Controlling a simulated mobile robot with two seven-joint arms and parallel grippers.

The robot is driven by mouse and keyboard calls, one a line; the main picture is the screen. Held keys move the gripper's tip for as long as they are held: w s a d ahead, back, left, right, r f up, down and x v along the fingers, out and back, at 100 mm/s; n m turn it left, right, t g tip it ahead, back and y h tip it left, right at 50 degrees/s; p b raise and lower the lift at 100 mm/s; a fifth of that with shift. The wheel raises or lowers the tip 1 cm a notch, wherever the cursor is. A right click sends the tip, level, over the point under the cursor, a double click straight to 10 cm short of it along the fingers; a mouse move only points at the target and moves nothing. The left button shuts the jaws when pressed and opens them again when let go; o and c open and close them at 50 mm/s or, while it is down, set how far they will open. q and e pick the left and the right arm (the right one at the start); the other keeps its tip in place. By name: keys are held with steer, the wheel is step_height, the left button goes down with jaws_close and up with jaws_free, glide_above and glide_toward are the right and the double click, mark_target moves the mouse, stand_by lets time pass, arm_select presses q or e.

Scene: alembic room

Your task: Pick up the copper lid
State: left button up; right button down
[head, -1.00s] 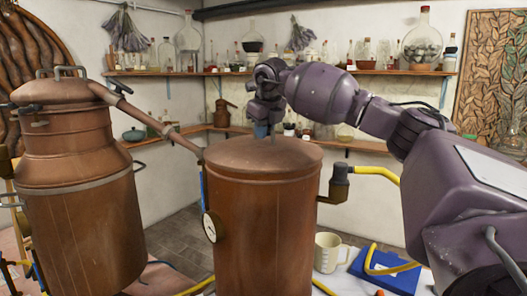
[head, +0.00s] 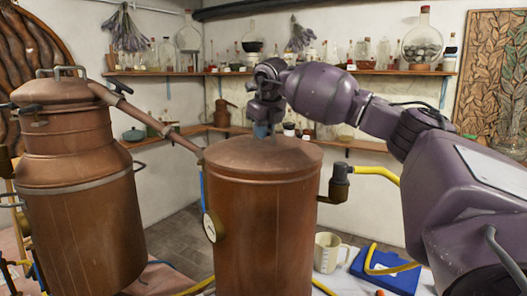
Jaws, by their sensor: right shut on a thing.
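The copper lid (head: 238,155) sits on top of the copper vessel (head: 262,235) in the middle of the head view. It is a shallow dome and looks level, with no clear gap at its edge. My right gripper (head: 268,133) reaches in from the right and points down at the top centre of the lid. It is shut on the lid's handle, which is mostly hidden by the fingers. My left gripper is not in view.
A taller copper still (head: 78,215) stands at the left, its pipe (head: 155,122) slanting down to the central vessel. Shelves of glassware (head: 375,72) line the back wall.

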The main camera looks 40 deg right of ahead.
steer(key=shift+r, duration=0.2)
stand_by(0.3)
step_height(320, 180, up, 20)
steer(key=shift+f, duration=0.15)
stand_by(0.4)
steer(key=c, duration=1.8)
jaws_free()
steer(key=shift+a, duration=0.1)
jaws_close()
